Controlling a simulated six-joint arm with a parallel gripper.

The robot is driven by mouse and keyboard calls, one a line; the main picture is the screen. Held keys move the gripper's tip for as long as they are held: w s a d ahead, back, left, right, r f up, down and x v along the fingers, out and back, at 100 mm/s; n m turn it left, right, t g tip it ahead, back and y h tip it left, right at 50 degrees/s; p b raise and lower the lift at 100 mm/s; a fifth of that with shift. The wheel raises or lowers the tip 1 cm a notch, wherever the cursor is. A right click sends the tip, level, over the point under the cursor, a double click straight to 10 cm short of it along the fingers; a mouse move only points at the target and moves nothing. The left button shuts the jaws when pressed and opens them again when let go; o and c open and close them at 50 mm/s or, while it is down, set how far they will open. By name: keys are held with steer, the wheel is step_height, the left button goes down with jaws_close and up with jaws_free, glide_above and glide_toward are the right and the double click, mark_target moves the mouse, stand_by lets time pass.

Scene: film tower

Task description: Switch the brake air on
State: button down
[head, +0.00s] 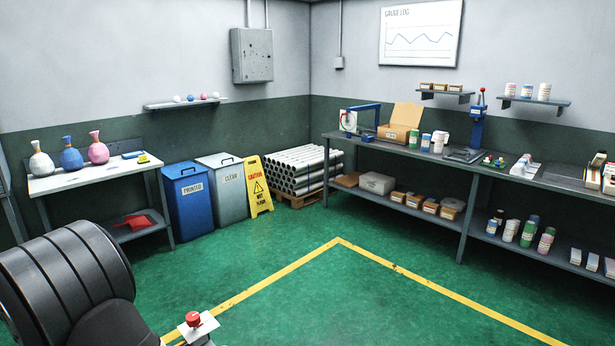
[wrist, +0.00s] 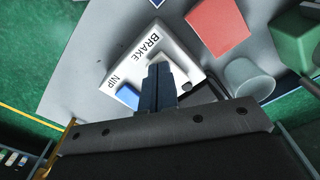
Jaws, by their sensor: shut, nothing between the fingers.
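In the wrist view a white control box (wrist: 178,45) bears the words BRAKE and NIP. A blue piece (wrist: 128,96) sits beside the word NIP. My gripper (wrist: 160,70) is shut and empty, with its dark fingertips over the box, just below the word BRAKE. I cannot tell whether the tips touch the box. The fingers hide part of its face, and I see no brake switch clearly. In the head view neither the labelled box nor my gripper shows.
Near the box lie a red block (wrist: 218,25), a grey cylinder (wrist: 248,78) and a green block (wrist: 294,40). In the head view a red button (head: 193,319) stands at the bottom. A workbench (head: 465,163) lines the right wall; the green floor (head: 270,262) is clear.

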steer(key=shift+r, duration=3.5)
steer(key=shift+f, duration=0.1)
steer(key=shift+f, duration=3.45)
steer(key=shift+r, duration=0.1)
